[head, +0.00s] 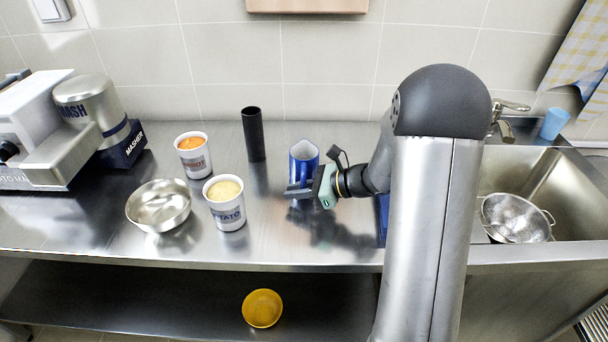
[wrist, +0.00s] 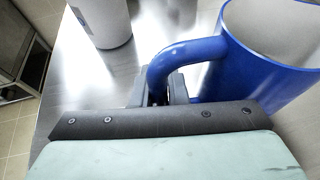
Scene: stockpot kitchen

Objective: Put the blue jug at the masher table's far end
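The blue jug (head: 304,152) is upright over the middle of the steel counter, its light inside showing. I cannot tell whether its base touches the steel. My gripper (head: 297,190) is at its near side. In the wrist view the jug (wrist: 262,62) fills the upper right, and its handle (wrist: 188,52) runs down between my two close-set fingers (wrist: 161,90), which appear shut on it. The potato masher machine (head: 92,112) stands at the left end of the steel table (head: 285,238).
A black cylinder (head: 254,135) stands left of the jug. A carrot tub (head: 194,160), a potato tub (head: 228,212) and a steel bowl (head: 158,212) are further left. A sink (head: 552,190) with a colander (head: 515,218) is right. A yellow bowl (head: 262,308) sits on the lower shelf.

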